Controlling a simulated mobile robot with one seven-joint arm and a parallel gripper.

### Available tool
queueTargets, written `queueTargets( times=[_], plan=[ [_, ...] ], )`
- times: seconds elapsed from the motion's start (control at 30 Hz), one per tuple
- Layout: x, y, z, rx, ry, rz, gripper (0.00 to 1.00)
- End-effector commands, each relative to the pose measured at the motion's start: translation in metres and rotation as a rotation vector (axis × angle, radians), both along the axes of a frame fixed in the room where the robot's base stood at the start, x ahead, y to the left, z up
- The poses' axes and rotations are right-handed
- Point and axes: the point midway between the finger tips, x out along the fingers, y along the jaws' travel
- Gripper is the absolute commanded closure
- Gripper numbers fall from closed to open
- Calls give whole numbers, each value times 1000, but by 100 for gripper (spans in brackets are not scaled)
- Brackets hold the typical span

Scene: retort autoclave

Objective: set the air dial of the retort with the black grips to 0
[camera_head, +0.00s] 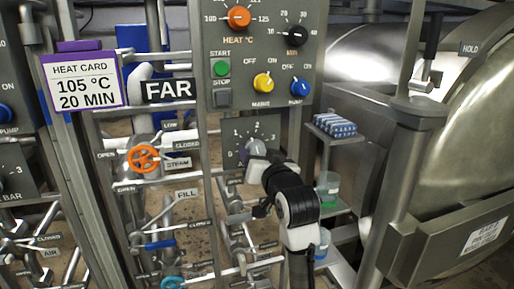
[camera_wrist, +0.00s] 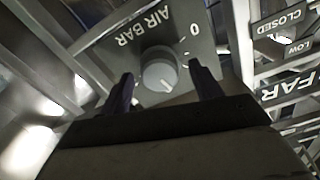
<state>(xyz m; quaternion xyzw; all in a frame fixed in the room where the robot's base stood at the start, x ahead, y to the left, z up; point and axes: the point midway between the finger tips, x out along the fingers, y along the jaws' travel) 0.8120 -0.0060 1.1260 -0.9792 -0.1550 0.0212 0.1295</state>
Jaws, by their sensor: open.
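The air dial is a round grey knob (camera_wrist: 160,70) on a dark plate marked AIR BAR, which appears upside down in the wrist view. The 0 shows right of the knob there. The knob's pale pointer line points down and slightly right in that view, away from the 0. My gripper (camera_wrist: 161,71) is open, with one dark finger on each side of the knob; contact cannot be told. In the head view, my gripper (camera_head: 262,159) reaches the dial plate (camera_head: 262,127) and partly covers the knob (camera_head: 255,147). A dark-gripped lever (camera_head: 432,38) stands by the retort (camera_head: 455,120).
A control panel (camera_head: 225,50) with heat knobs and switches is above the dial. An orange valve wheel (camera_head: 143,158) and pipes lie left. A shelf with blue items (camera_head: 335,125) and bottles (camera_head: 328,190) is close right of my arm. Another dial (camera_head: 8,172) is far left.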

Motion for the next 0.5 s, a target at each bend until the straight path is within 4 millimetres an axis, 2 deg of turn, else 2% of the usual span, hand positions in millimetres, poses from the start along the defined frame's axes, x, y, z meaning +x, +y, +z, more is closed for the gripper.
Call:
queueTargets(
  times=[0.2,0.5],
  plan=[
    [19,6,1,-2,0,-1,36],
    [22,7,0,-2,-2,0,36]
  ],
)
